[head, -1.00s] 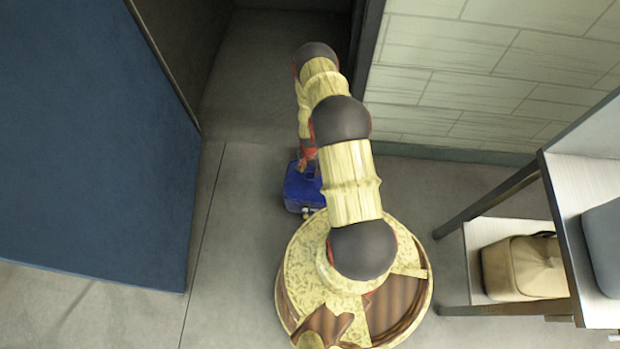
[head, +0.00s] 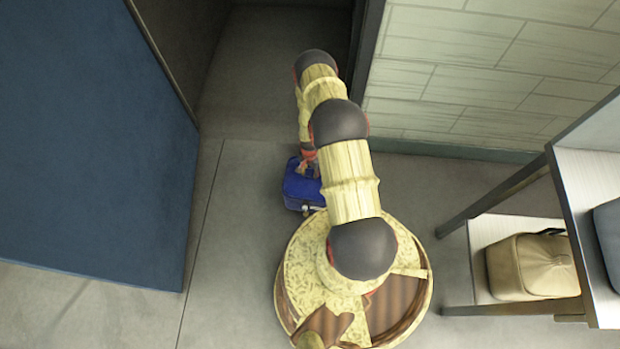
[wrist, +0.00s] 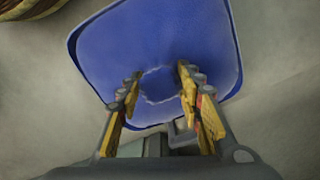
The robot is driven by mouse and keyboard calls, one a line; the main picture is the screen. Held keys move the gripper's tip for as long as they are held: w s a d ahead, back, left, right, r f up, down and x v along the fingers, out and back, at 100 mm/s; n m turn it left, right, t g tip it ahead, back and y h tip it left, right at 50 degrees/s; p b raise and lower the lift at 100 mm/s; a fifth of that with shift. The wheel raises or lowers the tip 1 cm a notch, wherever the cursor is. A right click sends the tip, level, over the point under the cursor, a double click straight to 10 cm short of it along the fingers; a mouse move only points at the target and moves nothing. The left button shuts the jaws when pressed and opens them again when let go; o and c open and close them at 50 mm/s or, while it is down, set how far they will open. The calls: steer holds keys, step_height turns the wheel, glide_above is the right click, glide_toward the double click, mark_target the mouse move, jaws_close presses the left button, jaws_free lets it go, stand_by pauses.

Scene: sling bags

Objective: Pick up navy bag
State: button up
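The navy bag (head: 301,190) shows as a bright blue, box-shaped bag standing on the grey floor just beyond my round base. In the wrist view, the bag's blue face (wrist: 157,40) fills the upper middle, with a pale wavy outline near its lower middle. My gripper (wrist: 158,80) is open, its two yellow and grey fingers spread apart over the bag's near part. A small grey loop lies between the fingers, low in the view. Whether the fingertips touch the bag I cannot tell. In the head view my arm partly hides the gripper and the bag's right side.
A tall blue panel (head: 90,150) stands at the left. A pale tiled wall (head: 480,80) is behind on the right. A shelf unit (head: 500,235) at the right holds a tan bag (head: 535,267) and a grey-blue item (head: 608,235). Floor left of the bag is clear.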

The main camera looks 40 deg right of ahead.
jaws_close()
stand_by(0.7)
